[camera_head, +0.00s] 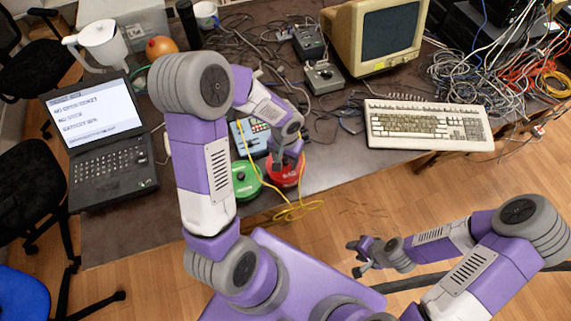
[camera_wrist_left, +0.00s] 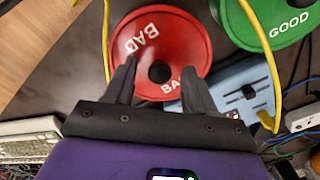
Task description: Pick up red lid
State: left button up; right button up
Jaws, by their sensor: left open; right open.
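The red lid (camera_head: 287,171), round and flat with white lettering, lies on the dark table near its front edge. In the left wrist view the red lid (camera_wrist_left: 178,30) reads "BAD" and has a dark round spot at its middle. My left gripper (camera_head: 285,166) is over the red lid; in the left wrist view its two fingers (camera_wrist_left: 160,80) are apart, on either side of the dark middle. I cannot tell whether they touch it. My right gripper (camera_head: 359,258) is open and empty, in front of the table over the wooden floor.
A green lid (camera_head: 245,181) marked "GOOD" in the left wrist view (camera_wrist_left: 275,22) lies beside the red one. A yellow cable (camera_head: 300,208) loops around them. A blue device (camera_head: 252,135) sits behind. A laptop (camera_head: 100,130) is left; a keyboard (camera_head: 428,125) and cables are right.

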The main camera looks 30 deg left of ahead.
pick_arm(q)
grip_shut()
dwell(0.3)
